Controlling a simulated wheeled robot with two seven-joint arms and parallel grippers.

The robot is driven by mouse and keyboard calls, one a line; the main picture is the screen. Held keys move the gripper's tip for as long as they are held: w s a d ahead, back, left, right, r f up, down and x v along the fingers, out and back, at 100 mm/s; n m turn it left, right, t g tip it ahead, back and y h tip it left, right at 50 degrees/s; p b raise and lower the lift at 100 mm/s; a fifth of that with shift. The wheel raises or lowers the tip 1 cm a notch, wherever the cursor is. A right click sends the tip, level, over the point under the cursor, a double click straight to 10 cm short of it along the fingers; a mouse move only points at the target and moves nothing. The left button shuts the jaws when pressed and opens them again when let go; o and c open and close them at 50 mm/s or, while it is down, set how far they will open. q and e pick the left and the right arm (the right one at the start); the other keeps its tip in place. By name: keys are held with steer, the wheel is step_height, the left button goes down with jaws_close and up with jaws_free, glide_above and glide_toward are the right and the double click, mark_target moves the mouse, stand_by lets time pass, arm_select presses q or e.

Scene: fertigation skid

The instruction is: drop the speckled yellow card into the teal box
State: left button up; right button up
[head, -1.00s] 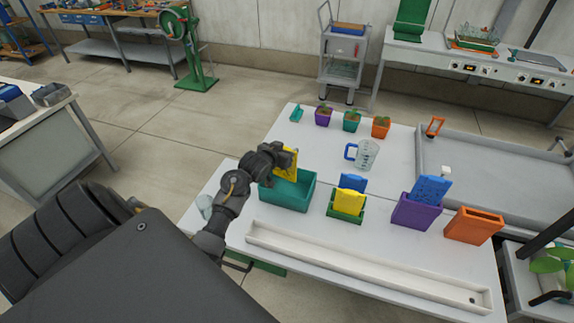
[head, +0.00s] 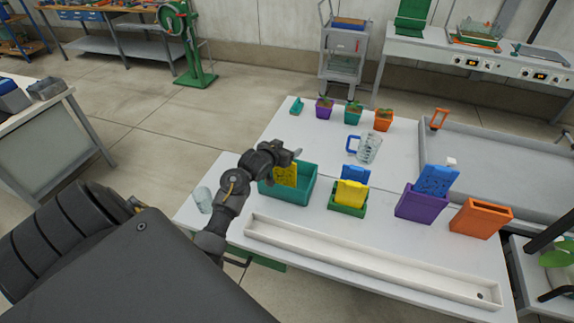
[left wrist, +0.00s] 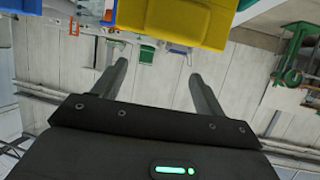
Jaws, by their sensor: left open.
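The speckled yellow card (head: 285,174) stands at the left part of the teal box (head: 296,195), with its upper part showing above the front wall. Its lower edge is hidden. My left gripper (head: 292,154) is just above the card, open, its fingers apart and holding nothing. In the left wrist view the open fingers (left wrist: 160,82) show with a bare gap between them, and a yellow surface (left wrist: 180,18) fills the top, close by. My right gripper is out of view.
Right of the box stand a green holder (head: 347,209) with yellow and blue cards, a purple holder (head: 420,205) with a blue card, and an orange holder (head: 481,219). A measuring jug (head: 369,149) is behind. A long white trough (head: 370,262) runs along the front.

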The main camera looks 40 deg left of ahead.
arm_select(q)
steer(key=v, duration=1)
steer(key=shift+s+b, duration=0.35)
steer(key=shift+b, duration=0.1)
steer(key=shift+r, duration=0.1)
